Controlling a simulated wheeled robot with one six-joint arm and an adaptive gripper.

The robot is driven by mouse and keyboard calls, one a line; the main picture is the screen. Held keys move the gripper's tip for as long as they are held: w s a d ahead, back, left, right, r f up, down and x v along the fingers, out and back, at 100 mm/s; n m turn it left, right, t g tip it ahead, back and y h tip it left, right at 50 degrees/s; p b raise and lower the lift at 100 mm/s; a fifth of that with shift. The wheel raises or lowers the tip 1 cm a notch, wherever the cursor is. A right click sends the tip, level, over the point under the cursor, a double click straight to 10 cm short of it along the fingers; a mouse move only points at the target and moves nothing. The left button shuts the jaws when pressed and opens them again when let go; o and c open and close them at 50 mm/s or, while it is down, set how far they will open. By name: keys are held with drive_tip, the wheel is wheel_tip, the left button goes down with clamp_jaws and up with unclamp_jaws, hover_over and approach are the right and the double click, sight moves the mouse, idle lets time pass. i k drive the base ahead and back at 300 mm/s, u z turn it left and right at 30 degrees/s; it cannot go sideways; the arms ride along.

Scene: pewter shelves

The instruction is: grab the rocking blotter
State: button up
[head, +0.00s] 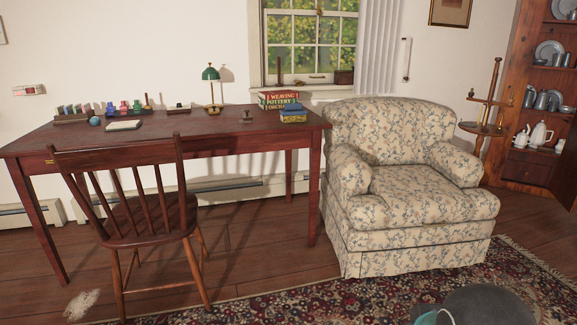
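A small brown piece with a knob-like top (246,116), which looks like the rocking blotter, sits on the right half of the dark red desk (215,140). It stands between the green lamp and the stacked books. Another small dark piece (179,109) lies left of the lamp, near the back edge; it is too small to tell exactly what it is. My gripper is not in view.
A wooden chair (140,212) stands before the desk's left half. A floral armchair (410,190) stands close to its right end. The desk also holds a green lamp (211,75), coloured bottles (124,107), a pad (123,126) and books (279,99). A patterned rug (330,300) lies in front.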

sight(246, 117)
drive_tip(key=u, duration=0.35)
drive_tip(key=i, duration=1.85)
drive_tip(key=u, duration=0.65)
drive_tip(key=i, duration=0.85)
drive_tip(key=u, duration=0.15)
